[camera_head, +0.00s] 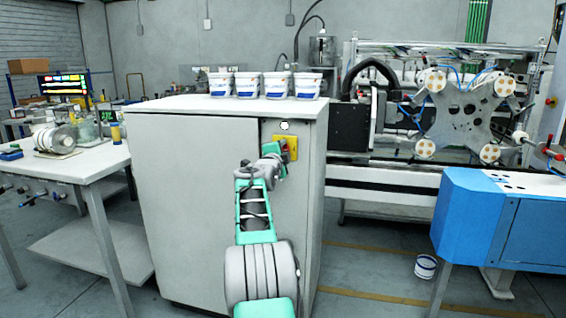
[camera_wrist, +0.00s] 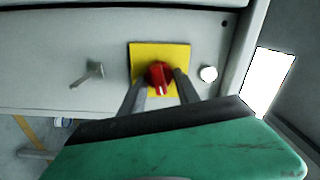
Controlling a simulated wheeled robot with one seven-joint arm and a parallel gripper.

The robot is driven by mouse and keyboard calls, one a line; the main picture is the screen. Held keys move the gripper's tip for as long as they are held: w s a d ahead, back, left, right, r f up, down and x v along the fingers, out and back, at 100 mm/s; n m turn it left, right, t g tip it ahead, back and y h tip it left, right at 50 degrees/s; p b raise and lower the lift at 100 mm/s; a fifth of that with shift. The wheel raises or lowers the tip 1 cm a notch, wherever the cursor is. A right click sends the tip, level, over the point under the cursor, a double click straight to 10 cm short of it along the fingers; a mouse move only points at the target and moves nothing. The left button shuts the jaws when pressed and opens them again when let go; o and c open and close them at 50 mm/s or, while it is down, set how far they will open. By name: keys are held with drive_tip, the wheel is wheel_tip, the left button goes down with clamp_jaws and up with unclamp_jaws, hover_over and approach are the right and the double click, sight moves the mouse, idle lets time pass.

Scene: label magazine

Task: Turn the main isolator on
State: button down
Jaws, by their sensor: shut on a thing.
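The main isolator is a red rotary knob (camera_wrist: 159,73) on a yellow plate (camera_wrist: 144,52), fixed to the front of a grey cabinet. In the head view the yellow plate (camera_head: 292,142) is at the cabinet's upper right, and the knob is largely hidden behind my arm's end. My gripper (camera_wrist: 160,88) has one finger on each side of the knob and is shut on it. A pale mark on the knob shows between the fingers in the wrist view. My gripper (camera_head: 283,158) also shows at the plate in the head view.
The grey cabinet (camera_head: 190,190) carries several white tubs (camera_head: 247,84) on top. A metal handle (camera_wrist: 92,73) and a white round button (camera_wrist: 208,74) flank the plate. A workbench (camera_head: 85,165) stands left, a blue machine (camera_head: 500,215) right. A bucket (camera_head: 426,267) is on the floor.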

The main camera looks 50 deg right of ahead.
drive_tip(key=shift+f+m+b, duration=0.15)
drive_tip(key=shift+m+b, duration=0.9)
drive_tip(key=shift+m, duration=0.45)
drive_tip(key=c, duration=0.9)
unclamp_jaws()
drive_tip(key=b+v, duration=0.1)
drive_tip(key=v, duration=0.6)
drive_tip(key=shift+s+a, duration=0.25)
drive_tip(key=shift+a, duration=0.1)
